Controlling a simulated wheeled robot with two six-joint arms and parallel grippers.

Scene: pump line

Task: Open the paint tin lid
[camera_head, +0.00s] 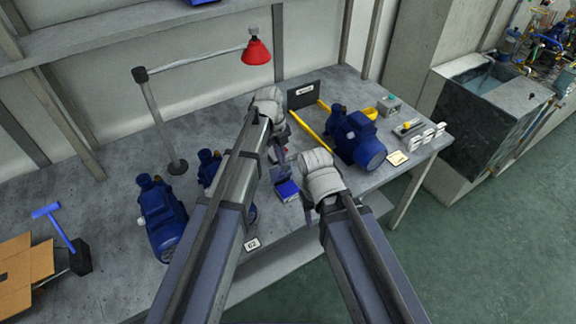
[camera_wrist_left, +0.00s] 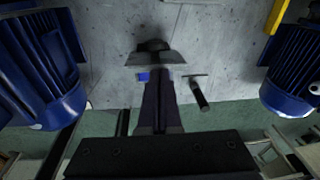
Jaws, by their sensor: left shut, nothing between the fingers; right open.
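A small blue object (camera_head: 287,190), probably the paint tin, stands near the front edge of the workbench, with a darker blue panel at its back. My left gripper (camera_head: 279,157) is just above and behind it, shut and empty. In the left wrist view, the shut fingers (camera_wrist_left: 158,88) point at a dark tapered piece, and a blue patch of the tin (camera_wrist_left: 143,76) shows beside them. I cannot tell whether they touch or how the lid sits. My right gripper (camera_head: 306,207) is open, just right of the tin, its fingers mostly hidden by its wrist.
Blue pumps stand left (camera_head: 160,218) and right (camera_head: 355,138) of the tin on the grey bench (camera_head: 110,195). A red lamp (camera_head: 257,52) overhangs the back. A black-handled tool (camera_wrist_left: 200,95) lies near the tin. A cardboard box (camera_head: 25,272) is at far left.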

